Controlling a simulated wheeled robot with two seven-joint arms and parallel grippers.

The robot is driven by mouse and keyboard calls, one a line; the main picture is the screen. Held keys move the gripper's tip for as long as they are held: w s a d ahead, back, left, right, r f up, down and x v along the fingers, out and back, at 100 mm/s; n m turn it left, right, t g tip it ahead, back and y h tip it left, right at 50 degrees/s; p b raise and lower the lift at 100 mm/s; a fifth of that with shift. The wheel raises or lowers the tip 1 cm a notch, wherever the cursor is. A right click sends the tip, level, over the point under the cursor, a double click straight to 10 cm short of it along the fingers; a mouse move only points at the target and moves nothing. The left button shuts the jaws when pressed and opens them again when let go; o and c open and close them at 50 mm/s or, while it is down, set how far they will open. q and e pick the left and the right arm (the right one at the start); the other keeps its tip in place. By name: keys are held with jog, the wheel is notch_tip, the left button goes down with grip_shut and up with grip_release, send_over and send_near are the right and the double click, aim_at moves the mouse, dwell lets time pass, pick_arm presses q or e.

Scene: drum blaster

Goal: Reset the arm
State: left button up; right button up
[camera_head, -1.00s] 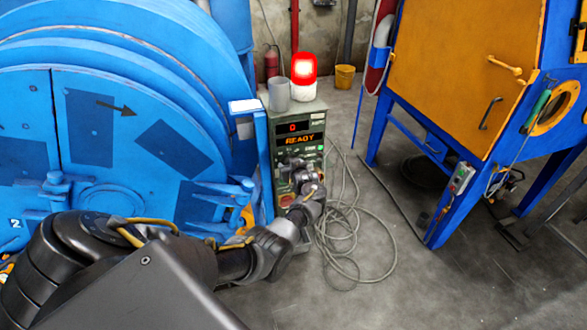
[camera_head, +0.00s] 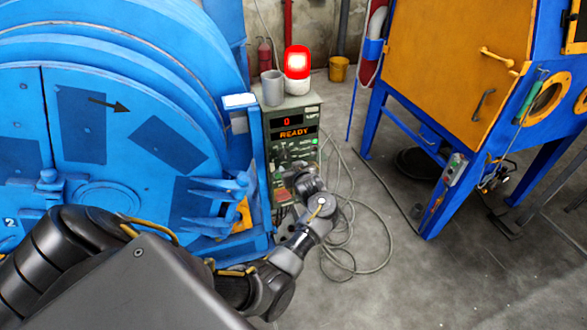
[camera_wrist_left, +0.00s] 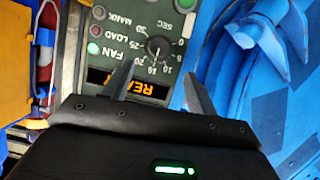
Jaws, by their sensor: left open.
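My left arm reaches from the lower left toward the green control box (camera_head: 270,155) in the head view. My left gripper (camera_head: 300,172) is in front of the box's lower panel, and its fingers are hard to make out there. In the left wrist view the two fingers of the left gripper (camera_wrist_left: 160,85) are apart with nothing between them. Beyond them show a dial knob (camera_wrist_left: 158,47), a green FAN button (camera_wrist_left: 93,48) and the orange display (camera_wrist_left: 140,86). The head view display (camera_head: 293,133) reads 0 and READY. My right gripper is not in view.
The large blue drum machine (camera_head: 85,75) fills the left. A lit red beacon (camera_head: 297,62) and a grey cup (camera_head: 272,88) stand on the control box. Coiled cable (camera_head: 380,245) lies on the floor to its right. An orange and blue cabinet (camera_head: 440,65) stands at right.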

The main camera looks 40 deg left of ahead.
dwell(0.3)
pick_arm(q)
jog(key=w+d+f+m+t+h, duration=0.35)
jog(key=d+f+m, duration=0.35)
jog(key=f, duration=0.5)
jog(key=s+d+f+m+g+h, duration=0.1)
jog(key=s+d+f+m+h, duration=0.1)
jog(key=s+d+f, duration=0.35)
jog(key=s+d+f+m+g+h, duration=0.1)
jog(key=s+d+f+h, duration=0.1)
jog(key=s+f, duration=0.65)
jog(key=s+d+f+m+g+h, duration=0.1)
jog(key=s+d+f+m+g, duration=0.1)
jog(key=s+f, duration=0.75)
jog(key=s+d+f+m+g+h, duration=0.1)
jog(key=s+d+f+g+h, duration=0.15)
jog(key=s+f, duration=0.7)
jog(key=s+a+f+g, duration=0.1)
jog(key=s+g, duration=0.1)
jog(key=s, duration=1.1)
jog(key=s+a+f+m+g, duration=0.1)
jog(key=s, duration=1.2)
jog(key=shift+s+f+g, duration=0.15)
jog(key=shift+f+g, duration=0.15)
jog(key=shift+g, duration=0.1)
